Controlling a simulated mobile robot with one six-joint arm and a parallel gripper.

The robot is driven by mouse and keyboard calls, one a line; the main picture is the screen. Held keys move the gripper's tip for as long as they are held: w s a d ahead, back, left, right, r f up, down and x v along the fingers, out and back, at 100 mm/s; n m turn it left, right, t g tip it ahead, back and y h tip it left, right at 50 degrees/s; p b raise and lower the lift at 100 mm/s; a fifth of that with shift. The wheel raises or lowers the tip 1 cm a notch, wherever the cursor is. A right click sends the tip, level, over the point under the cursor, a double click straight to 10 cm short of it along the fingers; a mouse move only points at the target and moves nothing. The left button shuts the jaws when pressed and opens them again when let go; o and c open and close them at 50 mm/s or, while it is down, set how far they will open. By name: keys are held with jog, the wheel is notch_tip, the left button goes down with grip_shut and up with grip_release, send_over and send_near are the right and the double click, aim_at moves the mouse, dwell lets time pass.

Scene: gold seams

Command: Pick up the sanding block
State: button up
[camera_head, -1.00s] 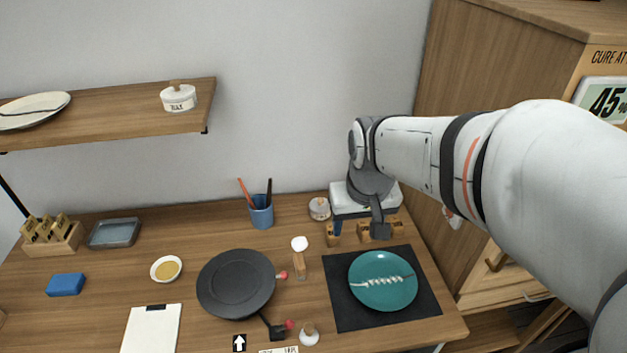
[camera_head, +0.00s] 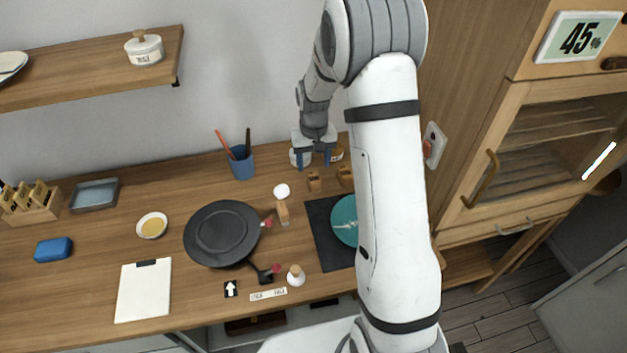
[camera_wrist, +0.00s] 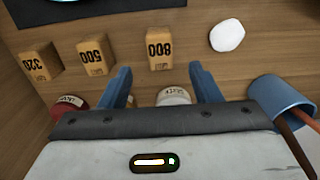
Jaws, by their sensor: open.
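Small wooden blocks with grit numbers stand in a row at the back of the bench. In the wrist view they read 800 (camera_wrist: 159,49), 500 (camera_wrist: 92,57) and 320 (camera_wrist: 40,62). The head view shows the 800 block (camera_head: 314,181) and the 500 block (camera_head: 346,176); my arm hides the 320 block. My gripper (camera_head: 314,158) is open and empty behind the 800 block. In the wrist view its blue fingers (camera_wrist: 160,85) are spread, with the 800 block just beyond the tips, roughly centred between them. They appear apart from it.
A white-lidded jar (camera_wrist: 174,96) and a red-lidded jar (camera_wrist: 70,103) stand close to the fingers. A blue cup (camera_head: 242,162) with brushes stands left of the blocks. A teal plate (camera_head: 345,215) on a dark mat and a black pan (camera_head: 222,233) lie in front.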

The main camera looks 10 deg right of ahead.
aim_at(314, 176)
notch_tip(314, 176, down, 7)
jog(key=shift+s+f+p, duration=0.1)
jog(key=shift+f+p, duration=0.05)
jog(key=shift+p, duration=1.05)
jog(key=shift+c, duration=0.4)
jog(key=c, duration=1)
notch_tip(314, 176, up, 10)
jog(key=shift+r+b, duration=0.1)
jog(key=shift+b, duration=1.1)
jog(key=shift+c, duration=0.3)
jog(key=o, duration=0.4)
jog(key=shift+c, duration=1.2)
